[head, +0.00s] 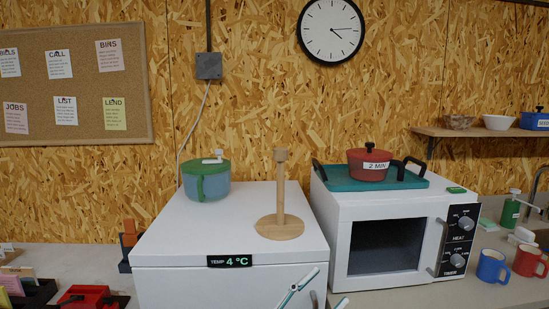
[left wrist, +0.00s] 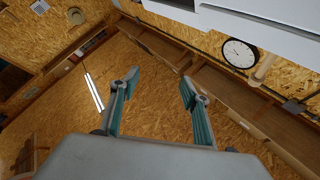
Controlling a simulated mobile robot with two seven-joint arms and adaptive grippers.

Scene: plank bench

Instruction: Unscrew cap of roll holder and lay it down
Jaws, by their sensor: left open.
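The roll holder (head: 280,200) is a pale wooden post on a round base, standing upright on a white fridge top (head: 235,193). Its cap (head: 281,155) is a slightly wider wooden piece on the post's top end. My left gripper (head: 330,284) shows at the bottom of the head view, in front of the fridge, below and apart from the holder. In the left wrist view its two teal-lined fingers (left wrist: 160,78) are spread with nothing between them. My right gripper is in neither view.
A blue pot with a green lid (head: 206,180) stands left of the holder. A microwave (head: 390,235) on the right bears a teal tray (head: 415,182) with a red pot (head: 368,165). Bare fridge top lies around the holder. Two mugs (head: 491,266) (head: 527,260) stand at the right.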

